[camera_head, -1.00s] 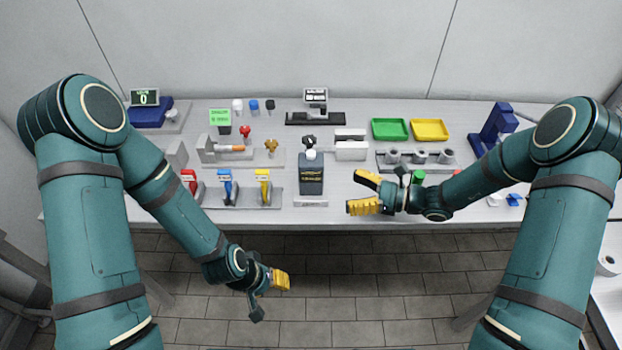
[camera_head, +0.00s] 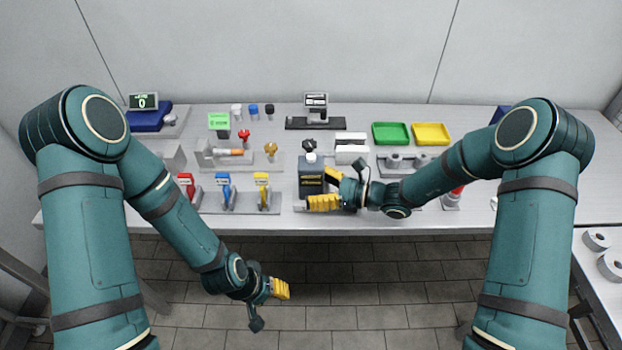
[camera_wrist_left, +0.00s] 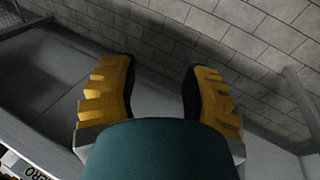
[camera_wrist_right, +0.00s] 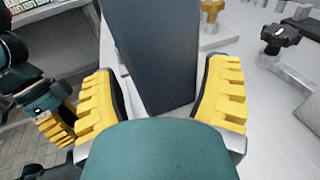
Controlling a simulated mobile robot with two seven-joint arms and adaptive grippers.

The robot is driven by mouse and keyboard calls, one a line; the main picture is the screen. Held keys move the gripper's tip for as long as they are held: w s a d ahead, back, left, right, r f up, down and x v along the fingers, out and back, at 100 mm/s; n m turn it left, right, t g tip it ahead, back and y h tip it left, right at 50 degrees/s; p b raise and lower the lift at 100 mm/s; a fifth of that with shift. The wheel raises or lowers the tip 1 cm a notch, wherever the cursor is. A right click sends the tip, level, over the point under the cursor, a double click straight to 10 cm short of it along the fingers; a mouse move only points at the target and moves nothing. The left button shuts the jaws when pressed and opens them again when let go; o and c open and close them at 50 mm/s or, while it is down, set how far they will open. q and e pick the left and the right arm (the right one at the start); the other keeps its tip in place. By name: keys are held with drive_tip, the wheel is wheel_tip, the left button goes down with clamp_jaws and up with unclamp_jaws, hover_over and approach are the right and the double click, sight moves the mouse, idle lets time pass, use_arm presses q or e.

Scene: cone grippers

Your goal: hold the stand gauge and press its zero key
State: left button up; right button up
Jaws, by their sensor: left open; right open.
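A dark upright block with yellow lettering (camera_head: 311,178), probably the stand gauge, stands at the table's front middle. A pale knob and a black star knob show just behind it. My right gripper (camera_head: 328,190) is open at its right front side. In the right wrist view the dark block (camera_wrist_right: 155,50) lies between the spread yellow fingers, with no clear contact. A label reading ZERO (camera_wrist_left: 18,165) shows at the lower left of the left wrist view; I cannot make out a key. My left gripper (camera_head: 282,288) is open and empty, low in front of the table.
A small display on a black stand (camera_head: 316,103) is at the back. Red, blue and yellow handled tools (camera_head: 224,190) stand left of the block. Green (camera_head: 390,133) and yellow (camera_head: 430,133) trays are at the back right. The floor in front is clear.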

drive_tip(key=shift+a, duration=0.15)
drive_tip(key=c, duration=0.7)
use_arm(q)
clamp_jaws()
idle(1.0)
